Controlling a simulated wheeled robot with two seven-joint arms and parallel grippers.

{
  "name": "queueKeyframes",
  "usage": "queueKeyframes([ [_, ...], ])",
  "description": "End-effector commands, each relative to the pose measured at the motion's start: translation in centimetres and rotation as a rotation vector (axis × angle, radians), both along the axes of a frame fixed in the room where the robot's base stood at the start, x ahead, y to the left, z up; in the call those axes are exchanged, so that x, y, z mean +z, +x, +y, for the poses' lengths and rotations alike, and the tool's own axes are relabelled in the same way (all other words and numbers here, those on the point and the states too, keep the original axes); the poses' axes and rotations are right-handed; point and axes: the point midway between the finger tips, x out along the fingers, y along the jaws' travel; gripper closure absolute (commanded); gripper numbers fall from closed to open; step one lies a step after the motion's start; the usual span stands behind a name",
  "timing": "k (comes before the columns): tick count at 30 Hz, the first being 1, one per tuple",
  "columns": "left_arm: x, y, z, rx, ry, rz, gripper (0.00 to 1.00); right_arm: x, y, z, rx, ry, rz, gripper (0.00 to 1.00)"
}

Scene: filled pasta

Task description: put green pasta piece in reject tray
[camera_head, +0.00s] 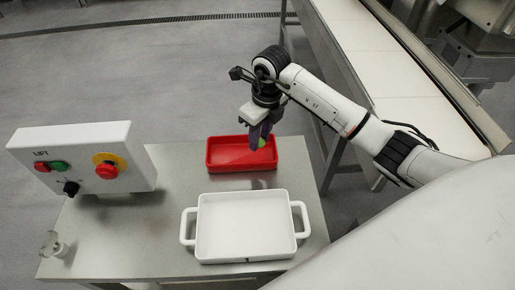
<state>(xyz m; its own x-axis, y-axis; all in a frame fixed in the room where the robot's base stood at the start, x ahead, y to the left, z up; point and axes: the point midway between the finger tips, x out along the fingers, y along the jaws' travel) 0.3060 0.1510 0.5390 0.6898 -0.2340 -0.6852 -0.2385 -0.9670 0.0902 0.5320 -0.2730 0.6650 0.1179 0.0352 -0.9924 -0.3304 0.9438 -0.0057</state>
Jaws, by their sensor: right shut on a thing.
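My right gripper (258,137) points down over the right part of the red tray (217,165). It is shut on the green pasta piece (261,143), a small bit of which shows at the fingertips. The fingers hide the rest of the piece. I cannot tell exactly how high it is above the tray floor. The rest of the red tray looks empty. My left gripper is out of view.
A white dish (245,225) with two handles stands empty in front of the red tray. A control box (85,160) with buttons stands at the left of the steel table (170,235). A small clear object (55,247) sits at the front left corner. A conveyor (385,70) runs behind my right arm.

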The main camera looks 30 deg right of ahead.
Motion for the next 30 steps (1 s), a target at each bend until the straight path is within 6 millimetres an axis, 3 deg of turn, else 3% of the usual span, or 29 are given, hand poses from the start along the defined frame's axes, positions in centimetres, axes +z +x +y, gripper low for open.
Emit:
queueKeyframes([
  [10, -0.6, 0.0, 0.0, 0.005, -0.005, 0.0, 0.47, -4.0, -0.1, 0.0, -0.002, 0.001, 0.002, 0.92],
  [21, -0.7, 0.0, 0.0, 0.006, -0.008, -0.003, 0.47, -4.4, 0.0, 0.0, -0.001, -0.002, -0.001, 0.92],
  [22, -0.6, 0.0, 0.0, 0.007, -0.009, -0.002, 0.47, -4.4, 0.0, 0.0, -0.001, -0.001, -0.002, 0.7],
  [25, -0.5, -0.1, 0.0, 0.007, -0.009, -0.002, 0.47, -4.3, 0.0, 0.0, -0.001, -0.001, 0.0, 0.53],
  [30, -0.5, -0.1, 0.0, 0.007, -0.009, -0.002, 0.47, -4.3, 0.0, 0.0, -0.001, 0.0, -0.001, 0.53],
])
